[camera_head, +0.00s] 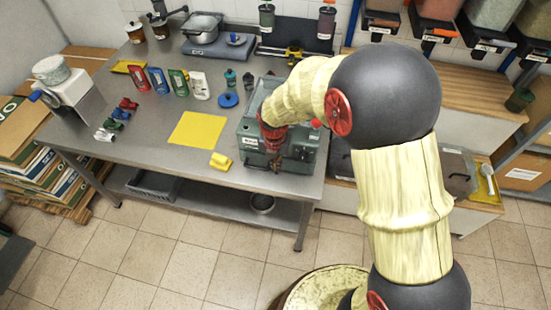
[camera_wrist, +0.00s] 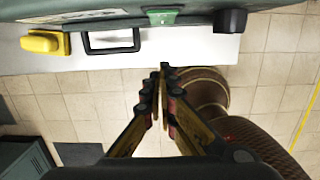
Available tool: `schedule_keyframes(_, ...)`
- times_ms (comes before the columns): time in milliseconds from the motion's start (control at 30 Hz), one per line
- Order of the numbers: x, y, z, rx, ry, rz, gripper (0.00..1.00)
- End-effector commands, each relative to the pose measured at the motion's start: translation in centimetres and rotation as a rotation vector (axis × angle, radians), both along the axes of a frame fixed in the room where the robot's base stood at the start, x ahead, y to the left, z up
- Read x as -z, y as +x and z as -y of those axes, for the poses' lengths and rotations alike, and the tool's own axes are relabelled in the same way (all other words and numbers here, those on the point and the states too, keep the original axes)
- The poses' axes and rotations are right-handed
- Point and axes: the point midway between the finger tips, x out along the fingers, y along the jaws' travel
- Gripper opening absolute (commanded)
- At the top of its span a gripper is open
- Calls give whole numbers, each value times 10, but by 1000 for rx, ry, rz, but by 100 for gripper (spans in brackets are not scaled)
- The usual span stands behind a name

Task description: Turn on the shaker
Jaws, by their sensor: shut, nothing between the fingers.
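A grey-green boxy machine, apparently the shaker (camera_head: 250,130), stands at the right end of the steel table; my arm hides part of it. Its front has a small label too small to read. In the wrist view its front (camera_wrist: 80,30) spans the top edge, with a small green part (camera_wrist: 162,16) near the middle and a black knob (camera_wrist: 230,21) to the right. My gripper (camera_wrist: 163,68) is shut and empty, its tips just below the green part in the picture; contact cannot be told. In the head view my gripper (camera_head: 275,162) is at the machine's front.
A yellow block (camera_head: 220,161) lies left of the machine, beside a yellow mat (camera_head: 197,129). Several coloured pouches and bottles stand farther back. A black handle-like frame (camera_wrist: 110,40) shows in the wrist view. Tiled floor (camera_head: 180,270) is open in front of the table.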

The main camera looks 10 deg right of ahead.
Motion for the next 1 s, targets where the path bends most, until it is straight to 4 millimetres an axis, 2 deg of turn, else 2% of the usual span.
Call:
schedule_keyframes(100,5,17,8,4,1,2,0)
schedule_keyframes(300,7,33,15,1,0,1,0)
schedule_keyframes(767,7,36,16,0,-2,5,0)
schedule_keyframes(1000,12,42,18,-2,-42,97,0)
